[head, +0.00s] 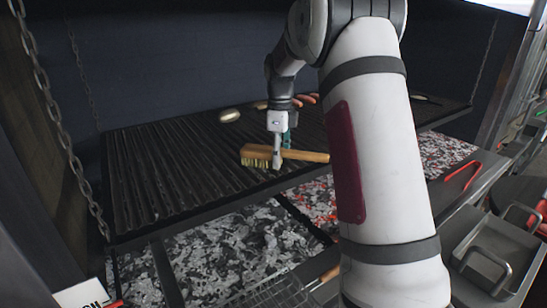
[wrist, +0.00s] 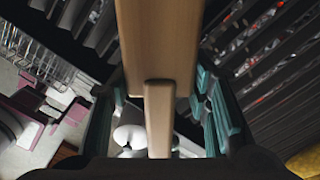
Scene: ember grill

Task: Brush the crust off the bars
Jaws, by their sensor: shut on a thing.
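My gripper (head: 281,139) is shut on the wooden handle of a brush (head: 300,155), holding it over the grill. The brush's pale bristles (head: 258,163) point down at the bars at its left end; I cannot tell whether they touch. In the wrist view the wooden brush (wrist: 158,45) runs up the middle between the gripper's green-padded fingers (wrist: 160,115). The dark ridged grill bars (head: 165,170) spread across the head view, and some show in the wrist view (wrist: 285,85). Crust is not clearly distinguishable on the dark bars. My arm hides part of the grill's right side.
A pale oval item (head: 229,115) and several reddish sausage-like items (head: 304,100) lie toward the back of the grill. Grey and glowing embers (head: 230,245) lie below. Red tongs (head: 463,177) and a metal tray (head: 490,250) are at right. Chains (head: 55,125) hang at left.

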